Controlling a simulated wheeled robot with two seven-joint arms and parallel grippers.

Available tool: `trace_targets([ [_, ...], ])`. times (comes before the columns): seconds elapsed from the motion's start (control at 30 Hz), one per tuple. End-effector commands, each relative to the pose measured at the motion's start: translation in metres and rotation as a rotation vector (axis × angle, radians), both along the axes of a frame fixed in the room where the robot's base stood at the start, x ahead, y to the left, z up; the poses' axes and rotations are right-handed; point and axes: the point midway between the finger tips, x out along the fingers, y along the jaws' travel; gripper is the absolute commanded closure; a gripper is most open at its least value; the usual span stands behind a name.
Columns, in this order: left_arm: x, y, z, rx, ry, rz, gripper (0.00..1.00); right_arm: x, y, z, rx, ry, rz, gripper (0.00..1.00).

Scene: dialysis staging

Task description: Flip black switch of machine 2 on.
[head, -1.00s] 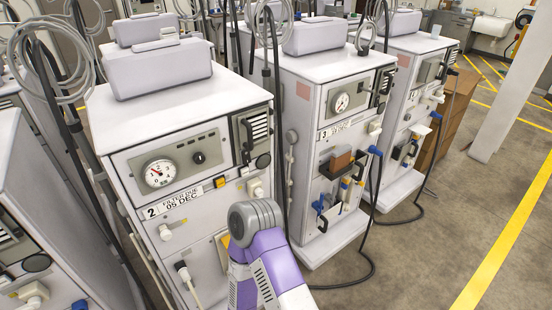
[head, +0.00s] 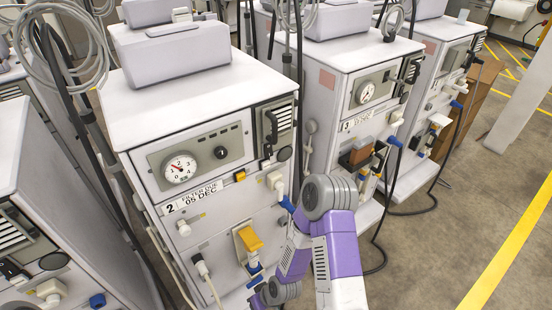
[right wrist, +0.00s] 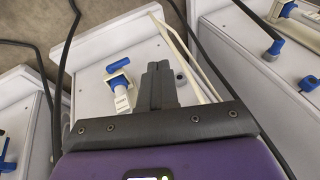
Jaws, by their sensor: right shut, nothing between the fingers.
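Machine 2 (head: 200,110) is the white cabinet with the "2" label (head: 192,199) and a round gauge (head: 180,167). A small black knob (head: 220,152) sits right of the gauge; I cannot tell whether it is the black switch or how it is set. A black latch-like part (head: 272,126) is farther right. My right arm, purple and grey, stands before the machine's lower right side. My right gripper (right wrist: 158,85) shows in the right wrist view, shut and empty, before a white surface with a blue-and-white fitting (right wrist: 119,86). My left gripper is out of view.
Machine 3 (head: 345,80) stands to the right, another white machine (head: 50,190) to the left. A yellow container (head: 249,239), a blue-tipped connector (head: 287,204) and hoses are near my right arm. Open floor (head: 450,220) lies at right.

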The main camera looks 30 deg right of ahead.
Motion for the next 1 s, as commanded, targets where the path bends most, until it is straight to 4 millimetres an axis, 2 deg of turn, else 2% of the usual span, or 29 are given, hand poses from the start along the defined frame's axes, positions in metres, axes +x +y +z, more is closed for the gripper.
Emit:
trace_targets([
  [0.03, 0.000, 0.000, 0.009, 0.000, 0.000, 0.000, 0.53, 0.027, -0.025, 0.026, -0.054, -0.143, 0.058, 1.00],
  [0.07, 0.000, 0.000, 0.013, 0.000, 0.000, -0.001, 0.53, 0.042, -0.039, 0.041, -0.097, -0.237, 0.110, 1.00],
  [0.1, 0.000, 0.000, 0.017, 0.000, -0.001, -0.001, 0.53, 0.062, -0.060, 0.064, -0.170, -0.366, 0.183, 1.00],
  [0.17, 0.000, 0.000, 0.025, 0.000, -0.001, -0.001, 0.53, 0.088, -0.093, 0.104, -0.308, -0.556, 0.298, 1.00],
  [0.2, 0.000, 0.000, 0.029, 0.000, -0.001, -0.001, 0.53, 0.101, -0.114, 0.131, -0.413, -0.670, 0.375, 1.00],
  [0.33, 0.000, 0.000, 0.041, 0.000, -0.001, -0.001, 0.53, 0.122, -0.173, 0.221, -0.794, -0.956, 0.611, 1.00],
  [0.4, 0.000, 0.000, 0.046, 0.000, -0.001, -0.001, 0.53, 0.123, -0.194, 0.262, -0.991, -1.055, 0.723, 1.00],
  [0.5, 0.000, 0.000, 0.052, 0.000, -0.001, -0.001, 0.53, 0.119, -0.214, 0.308, -1.219, -1.139, 0.848, 1.00],
  [0.6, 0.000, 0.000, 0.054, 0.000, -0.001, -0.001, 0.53, 0.114, -0.223, 0.335, -1.369, -1.178, 0.931, 1.00],
  [0.7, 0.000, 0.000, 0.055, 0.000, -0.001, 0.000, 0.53, 0.111, -0.227, 0.346, -1.439, -1.192, 0.972, 1.00],
  [1.0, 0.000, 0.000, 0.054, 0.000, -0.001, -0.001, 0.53, 0.111, -0.226, 0.347, -1.450, -1.196, 0.982, 1.00],
])
